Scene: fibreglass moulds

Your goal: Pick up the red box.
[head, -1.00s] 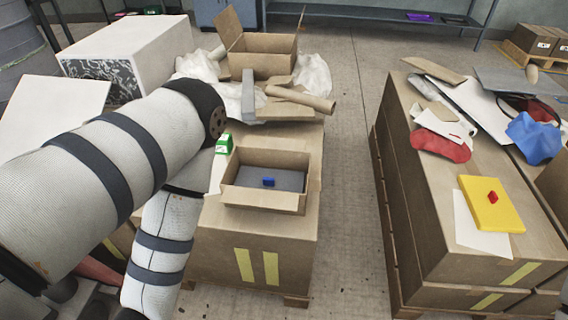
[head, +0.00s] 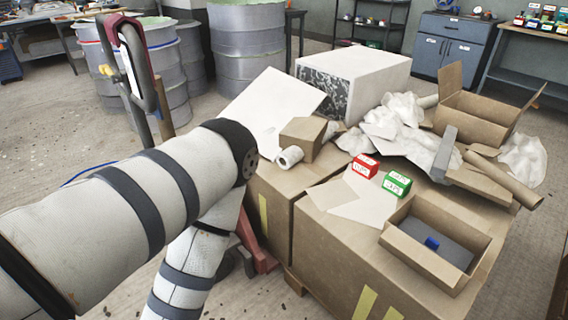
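The red box (head: 365,166) is small, with a white label on its side, and sits on top of the large cardboard carton in the middle of the head view. A similar green box (head: 397,183) stands just to its right. My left arm comes in from the left and bends down at the elbow, left of the carton. Its gripper is below the frame and not seen. My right gripper is also not in view. Nothing covers the red box.
An open cardboard box (head: 405,243) holding a blue item (head: 432,243) stands right of the boxes. A small brown box (head: 302,138) and white roll (head: 289,157) lie to the left. White sheets (head: 357,200) lie in front.

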